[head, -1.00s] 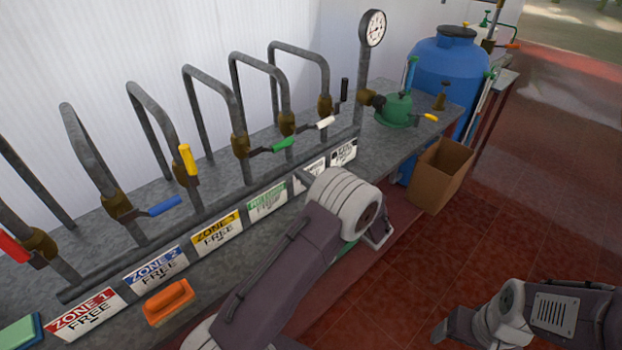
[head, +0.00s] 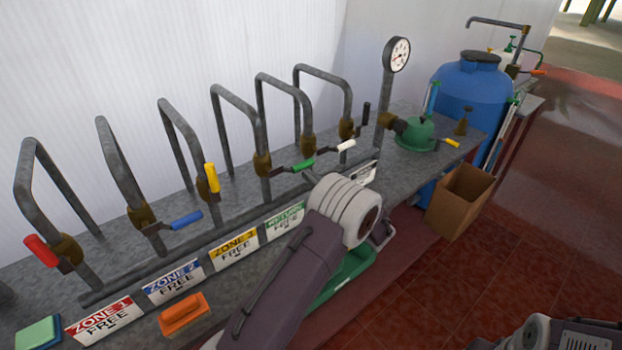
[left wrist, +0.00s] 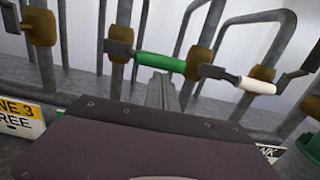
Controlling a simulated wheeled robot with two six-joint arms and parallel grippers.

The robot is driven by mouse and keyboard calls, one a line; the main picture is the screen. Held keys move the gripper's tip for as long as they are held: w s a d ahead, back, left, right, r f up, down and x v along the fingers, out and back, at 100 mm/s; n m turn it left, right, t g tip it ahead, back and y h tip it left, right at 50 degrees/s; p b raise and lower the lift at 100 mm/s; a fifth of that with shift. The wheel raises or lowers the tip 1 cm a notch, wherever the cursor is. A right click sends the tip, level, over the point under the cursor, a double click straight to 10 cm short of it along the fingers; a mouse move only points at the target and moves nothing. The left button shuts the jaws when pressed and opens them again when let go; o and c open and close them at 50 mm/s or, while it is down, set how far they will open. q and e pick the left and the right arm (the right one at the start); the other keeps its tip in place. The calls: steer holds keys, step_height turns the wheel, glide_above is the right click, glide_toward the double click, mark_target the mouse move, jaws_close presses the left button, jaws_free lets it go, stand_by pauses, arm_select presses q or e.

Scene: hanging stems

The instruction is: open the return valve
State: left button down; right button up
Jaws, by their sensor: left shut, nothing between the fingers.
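The return valve has a green handle (head: 301,166) on a dark lever from a brass body (head: 262,163). The handle lies sideways, pointing right, above the green-banded return sign (head: 285,222). In the left wrist view the green handle (left wrist: 160,62) crosses the upper middle. In the head view my left wrist hides most of the gripper. Only a piece of my right arm shows at the bottom right; its gripper is out of frame.
Neighbouring valves have a yellow upright handle (head: 212,178), a white handle (head: 346,146) and a black one (head: 366,113). Blue (head: 186,220) and red (head: 41,250) handles stand farther left. An orange brush (head: 184,314) lies on the bench. A cardboard box (head: 458,202) stands right.

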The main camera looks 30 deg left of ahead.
arm_select(q)
steer(key=shift+w+r+n, duration=0.15)
steer(key=shift+r+n, duration=0.15)
steer(key=shift+n, duration=0.2)
steer(key=s+a+r+n+b, duration=0.2)
steer(key=s+r+n+b, duration=0.4)
steer(key=n+b, duration=1.2)
steer(key=shift+a+r+g, duration=0.25)
steer(key=shift+r+g, duration=0.15)
steer(key=shift+r, duration=1.95)
steer(key=shift+s, duration=0.1)
